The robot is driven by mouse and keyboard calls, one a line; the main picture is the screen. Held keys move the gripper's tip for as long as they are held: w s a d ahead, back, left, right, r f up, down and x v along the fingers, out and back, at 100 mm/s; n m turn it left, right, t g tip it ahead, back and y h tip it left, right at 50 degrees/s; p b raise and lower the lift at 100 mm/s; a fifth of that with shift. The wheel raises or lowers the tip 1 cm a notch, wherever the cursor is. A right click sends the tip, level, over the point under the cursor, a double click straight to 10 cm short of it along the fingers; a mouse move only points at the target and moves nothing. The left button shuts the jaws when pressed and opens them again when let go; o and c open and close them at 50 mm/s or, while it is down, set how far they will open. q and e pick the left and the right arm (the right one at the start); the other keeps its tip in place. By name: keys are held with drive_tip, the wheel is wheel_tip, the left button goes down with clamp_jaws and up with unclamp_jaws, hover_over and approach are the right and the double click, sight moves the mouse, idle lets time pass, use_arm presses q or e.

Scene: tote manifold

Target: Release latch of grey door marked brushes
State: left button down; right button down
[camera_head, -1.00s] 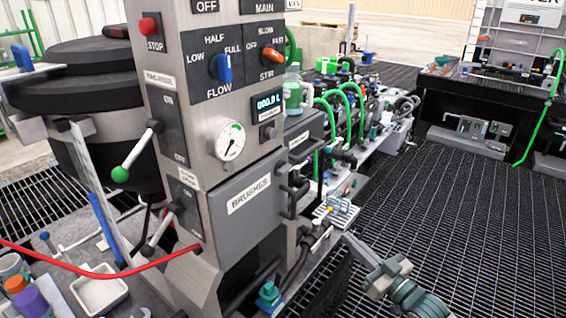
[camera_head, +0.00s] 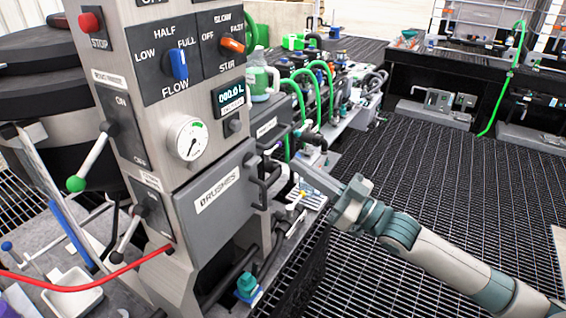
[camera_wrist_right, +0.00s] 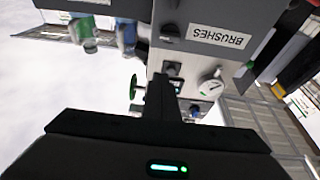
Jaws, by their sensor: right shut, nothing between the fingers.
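The grey door (camera_head: 228,212) with the white BRUSHES label is on the lower front of the metal cabinet and looks shut. A dark handle or latch (camera_head: 262,184) stands at its right edge; I cannot tell which. My right gripper (camera_head: 347,194) is to the right of the door, apart from it, its fingers shut and empty. In the right wrist view the BRUSHES door (camera_wrist_right: 237,19) shows upside down, beyond the dark closed fingers (camera_wrist_right: 160,92). My left gripper is not in view.
A second grey door (camera_head: 270,127) with a handle sits behind. Green hoses (camera_head: 318,80) and fittings line the bench beyond. A red hose (camera_head: 85,285) crosses at lower left. A gauge (camera_head: 187,138) and lever (camera_head: 92,160) are on the cabinet. Grated floor (camera_head: 440,185) lies open at right.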

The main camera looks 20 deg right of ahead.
sight(252, 162)
drive_tip(key=r+p+x, duration=0.1)
drive_tip(key=p+x, duration=0.3)
drive_tip(key=x, duration=0.5)
drive_tip(key=shift+w+a+f+p, duration=0.15)
drive_tip(key=shift+f+p, duration=0.3)
drive_tip(key=shift+f, duration=0.75)
drive_tip(key=shift+w+a+f+p, duration=0.15)
drive_tip(key=shift+f+p, duration=0.3)
drive_tip(key=shift+f, duration=0.7)
drive_tip(key=shift+w, duration=0.15)
